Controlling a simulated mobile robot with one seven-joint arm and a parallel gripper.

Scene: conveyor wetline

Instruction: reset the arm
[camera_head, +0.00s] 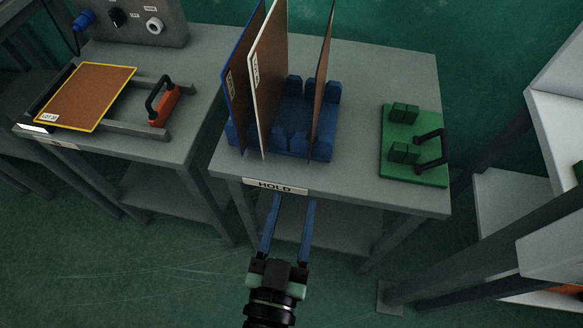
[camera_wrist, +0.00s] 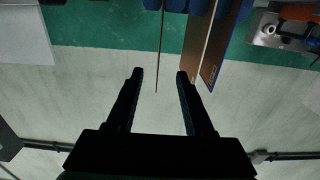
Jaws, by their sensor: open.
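My gripper (camera_head: 289,207) is open and empty in front of the table with the HOLD label. Its two blue fingers point toward the table's front edge in the head view. In the wrist view my gripper (camera_wrist: 159,75) shows two dark, spread fingers with nothing between them. My arm comes in from the bottom of the head view.
The left table holds a yellow-edged board (camera_head: 88,95) and an orange handled clamp (camera_head: 163,106). White shelving (camera_head: 555,110) stands right.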

